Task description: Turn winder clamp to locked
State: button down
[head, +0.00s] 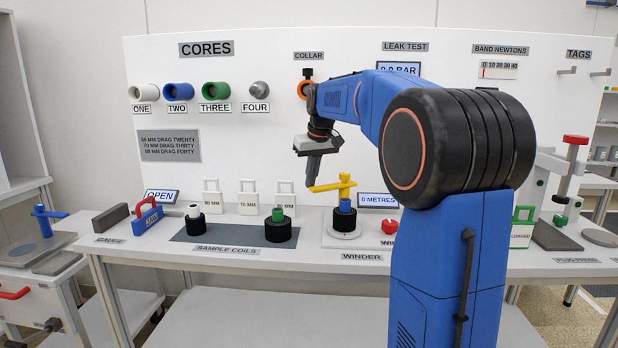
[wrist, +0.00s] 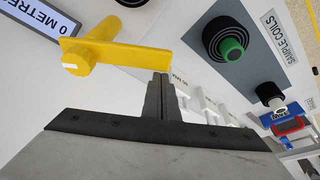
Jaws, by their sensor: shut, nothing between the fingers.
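The winder clamp (head: 344,184) is a yellow post with a flat yellow arm reaching left, above the winder (head: 343,235) with its blue core and black coil on a white round base. My gripper (head: 311,182) points down with its fingertips at the left end of the yellow arm. In the wrist view the yellow clamp arm (wrist: 135,54) runs across, close by the fingertips of my gripper (wrist: 160,78). The fingers are together with nothing between them. I cannot tell whether they touch the arm.
A red knob (head: 389,227) and a 0 METRES display (head: 378,200) stand right of the winder. Sample coils (head: 278,230) stand on a grey mat to the left. An OPEN display (head: 160,196) is farther left. My arm hides part of the bench's right side.

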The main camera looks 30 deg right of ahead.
aim_at(314, 188)
dwell(0.4)
jog(key=shift+s+a+n+y, duration=0.1)
jog(key=shift+s+n+y, duration=0.5)
jog(key=shift+s+n, duration=1.2)
jog(key=shift+s+d+n+g+y, duration=0.2)
jog(key=shift+s+d+n, duration=0.3)
jog(key=shift+s+n, duration=0.6)
jog(key=shift+s+d+n+g+y, duration=0.15)
jog(key=shift+s+d+n+y, duration=0.35)
jog(key=shift+s, duration=0.85)
jog(key=shift+s+d+n+g+y, duration=0.15)
jog(key=shift+s+d+n, duration=0.4)
jog(key=shift+s+n, duration=0.65)
notch_tip(314, 188, up, 10)
jog(key=shift+w+a+f, duration=0.25)
jog(key=shift+a, duration=0.05)
